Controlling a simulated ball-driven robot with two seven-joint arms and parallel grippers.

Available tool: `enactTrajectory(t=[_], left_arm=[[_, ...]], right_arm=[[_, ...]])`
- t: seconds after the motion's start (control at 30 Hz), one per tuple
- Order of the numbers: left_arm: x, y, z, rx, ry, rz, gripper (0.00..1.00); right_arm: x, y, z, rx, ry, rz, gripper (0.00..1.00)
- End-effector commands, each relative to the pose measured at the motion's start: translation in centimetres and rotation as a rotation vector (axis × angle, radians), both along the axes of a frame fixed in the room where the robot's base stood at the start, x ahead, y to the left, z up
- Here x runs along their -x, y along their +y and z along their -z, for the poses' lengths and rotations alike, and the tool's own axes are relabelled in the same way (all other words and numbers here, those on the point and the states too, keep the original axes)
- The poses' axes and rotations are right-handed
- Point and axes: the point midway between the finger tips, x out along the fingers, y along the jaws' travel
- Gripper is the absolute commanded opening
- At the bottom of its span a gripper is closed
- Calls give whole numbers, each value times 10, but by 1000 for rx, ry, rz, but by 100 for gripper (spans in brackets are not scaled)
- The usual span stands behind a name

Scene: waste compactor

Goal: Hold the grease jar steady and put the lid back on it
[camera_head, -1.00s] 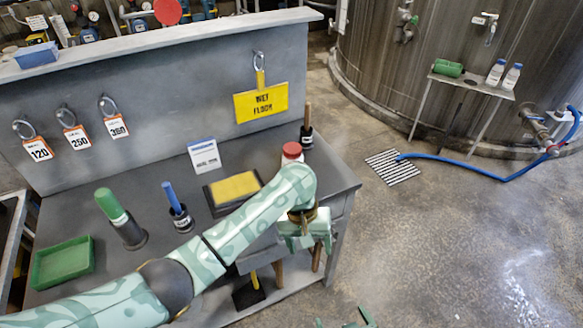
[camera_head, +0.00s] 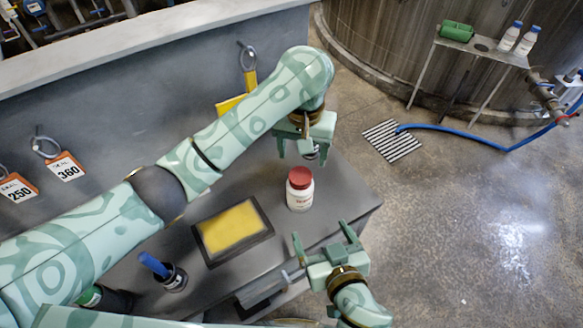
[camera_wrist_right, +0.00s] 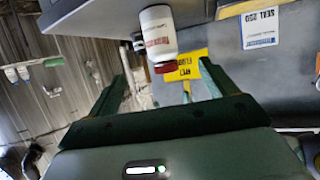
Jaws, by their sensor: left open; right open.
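The grease jar (camera_head: 299,196), white with lettering, stands upright near the right end of the grey bench. A red lid (camera_head: 300,178) sits on its top; I cannot tell whether it is screwed down. My left gripper (camera_head: 303,154) is open and empty, pointing down just behind the jar. My right gripper (camera_head: 323,237) is open and empty at the bench's front edge, its fingers pointing toward the jar without touching it. In the right wrist view the jar (camera_wrist_right: 158,36) appears upside down, with its red lid (camera_wrist_right: 165,68) beyond the open fingers.
A yellow pad in a dark tray (camera_head: 264,247) lies left of the jar. A blue-handled tool in a dark pot (camera_head: 174,277) stands farther left. The yellow sign (camera_head: 229,106) is partly behind my left arm. The bench ends just right of the jar.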

Motion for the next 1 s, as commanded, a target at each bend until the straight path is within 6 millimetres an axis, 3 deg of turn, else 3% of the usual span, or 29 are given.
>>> enactTrajectory(t=[0.57,1.0], left_arm=[[0,0,0,1,0,0,67],[0,0,0,1,0,0,67]], right_arm=[[-6,2,3,1,0,0,85],[-76,25,33,3,-2,-2,85]])
